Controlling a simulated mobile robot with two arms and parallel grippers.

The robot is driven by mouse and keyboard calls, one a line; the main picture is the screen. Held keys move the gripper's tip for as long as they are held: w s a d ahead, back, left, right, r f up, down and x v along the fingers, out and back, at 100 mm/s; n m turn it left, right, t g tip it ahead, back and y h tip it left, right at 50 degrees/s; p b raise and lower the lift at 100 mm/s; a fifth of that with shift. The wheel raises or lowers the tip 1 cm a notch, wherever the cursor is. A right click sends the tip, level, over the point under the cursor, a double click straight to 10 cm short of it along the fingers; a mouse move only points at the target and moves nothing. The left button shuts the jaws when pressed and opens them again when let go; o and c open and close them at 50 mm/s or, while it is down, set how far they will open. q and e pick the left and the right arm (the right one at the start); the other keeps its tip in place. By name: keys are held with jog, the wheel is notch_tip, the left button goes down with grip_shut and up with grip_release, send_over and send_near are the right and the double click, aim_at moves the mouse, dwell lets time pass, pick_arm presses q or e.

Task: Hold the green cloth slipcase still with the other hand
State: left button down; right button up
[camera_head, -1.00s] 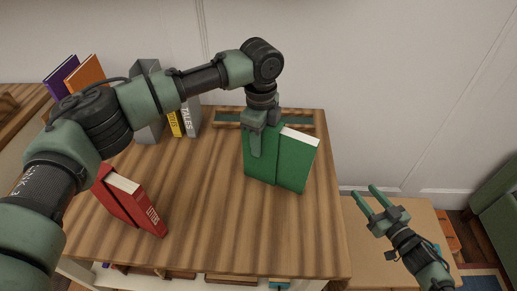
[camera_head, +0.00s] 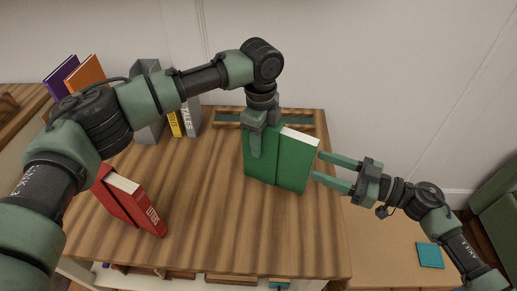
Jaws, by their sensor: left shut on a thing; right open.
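The green cloth slipcase (camera_head: 261,171) stands upright on the wooden top. A green book-like block (camera_head: 295,165) with a pale top edge stands against its right side; I cannot tell how far it sits inside the slipcase. My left gripper (camera_head: 257,150) comes down from above and is shut on the left part of the green pair, with one finger over its front face. The other finger is hidden. My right gripper (camera_head: 319,166) is open at the right edge of the green block, fingers pointing left. I cannot tell whether they touch it.
A tilted red book (camera_head: 152,213) stands at front left of the wooden top (camera_head: 205,220). Grey and yellow books (camera_head: 176,124) stand at back left. A wooden tray (camera_head: 228,124) lies behind the green pair. A teal square (camera_head: 430,255) lies on a lower surface at right.

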send_near(274, 148)
jog(key=w+a, duration=0.1)
jog(key=w+a+f, duration=0.1)
jog(key=a, duration=0.1)
jog(key=w+a+f, duration=0.1)
jog(key=w+a, duration=0.1)
jog(key=shift+f, duration=0.25)
grip_shut()
jog(key=shift+r, duration=0.25)
dwell(0.6)
jog(key=shift+a, duration=0.2)
jog(key=shift+w+a+r, duration=0.1)
jog(key=shift+x, duration=1.95)
